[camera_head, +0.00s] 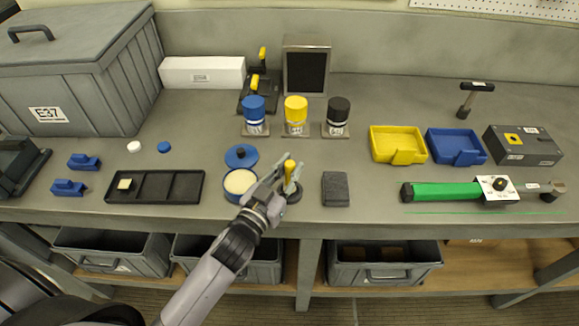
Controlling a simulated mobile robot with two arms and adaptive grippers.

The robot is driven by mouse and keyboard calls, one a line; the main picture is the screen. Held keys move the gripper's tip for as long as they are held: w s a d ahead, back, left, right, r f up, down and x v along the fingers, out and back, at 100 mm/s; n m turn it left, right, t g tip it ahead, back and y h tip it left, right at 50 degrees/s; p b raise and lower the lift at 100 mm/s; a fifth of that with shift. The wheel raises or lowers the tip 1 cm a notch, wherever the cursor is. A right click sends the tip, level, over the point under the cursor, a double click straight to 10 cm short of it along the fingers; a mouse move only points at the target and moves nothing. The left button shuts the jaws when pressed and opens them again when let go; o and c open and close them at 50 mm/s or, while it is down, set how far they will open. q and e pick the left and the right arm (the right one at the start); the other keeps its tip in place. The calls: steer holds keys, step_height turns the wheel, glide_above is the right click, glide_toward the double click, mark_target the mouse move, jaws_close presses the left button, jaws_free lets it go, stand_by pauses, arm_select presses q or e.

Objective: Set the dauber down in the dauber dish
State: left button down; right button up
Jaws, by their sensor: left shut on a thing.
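My left gripper (286,179) reaches in from below and is shut on the dauber, whose yellow handle (290,168) stands about upright between the fingers. A small dark round dish (295,198) shows just below the dauber, partly hidden by the gripper. I cannot tell whether the dauber's lower end touches the dish or is just above it. My right gripper is not in view.
An open blue tin with pale contents (239,181) is close left of the gripper, its blue lid (241,156) behind it. A dark grey block (336,188) is close right. Blue, yellow and black capped jars (295,115) stand behind. Bench between block and green-handled tool (440,191) is clear.

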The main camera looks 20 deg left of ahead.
arm_select(q)
steer(key=shift+f+b, duration=0.3)
steer(key=shift+f, duration=0.4)
stand_by(1.4)
steer(key=c, duration=1.4)
jaws_free()
steer(key=s+a, duration=0.2)
steer(key=s, duration=0.9)
steer(key=shift+s+a, duration=0.15)
steer(key=shift+s, duration=0.25)
